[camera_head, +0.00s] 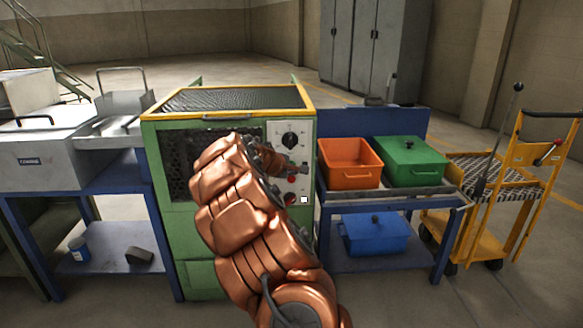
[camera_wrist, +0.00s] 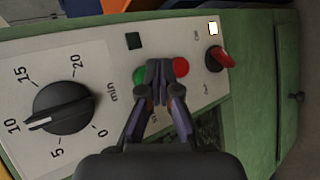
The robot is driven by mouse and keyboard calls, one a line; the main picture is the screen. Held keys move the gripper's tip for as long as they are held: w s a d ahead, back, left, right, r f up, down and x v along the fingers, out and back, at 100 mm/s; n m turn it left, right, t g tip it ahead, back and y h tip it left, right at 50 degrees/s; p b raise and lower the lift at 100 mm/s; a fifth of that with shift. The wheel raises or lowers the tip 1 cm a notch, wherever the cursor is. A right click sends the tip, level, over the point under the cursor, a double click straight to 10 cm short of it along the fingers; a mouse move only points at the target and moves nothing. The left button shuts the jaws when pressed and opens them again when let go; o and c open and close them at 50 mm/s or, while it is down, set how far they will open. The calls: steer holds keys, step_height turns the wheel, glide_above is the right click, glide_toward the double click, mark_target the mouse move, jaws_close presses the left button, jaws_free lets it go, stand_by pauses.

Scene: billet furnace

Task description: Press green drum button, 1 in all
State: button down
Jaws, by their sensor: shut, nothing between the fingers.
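The green drum button (camera_wrist: 139,75) shows in the wrist view on a pale control panel (camera_wrist: 75,57), just left of my fingertips and partly covered by them. My gripper (camera_wrist: 160,68) is shut and empty, its tips in front of the panel between the green button and a red button (camera_wrist: 180,66). I cannot tell whether the tips touch the green button. In the head view my gripper (camera_head: 301,168) is at the panel (camera_head: 274,135) on the front of a green machine (camera_head: 180,278). The green button is hidden there.
A black timer dial (camera_wrist: 62,108), a red switch (camera_wrist: 220,57), a lit white square (camera_wrist: 213,28) and a dark square (camera_wrist: 133,40) are on the panel. An orange bin (camera_head: 350,178) and a green box (camera_head: 413,172) stand on a blue table to the right.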

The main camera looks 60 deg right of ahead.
steer(key=shift+w+d, duration=0.1)
steer(key=shift+w+d, duration=0.2)
steer(key=shift+d, duration=0.05)
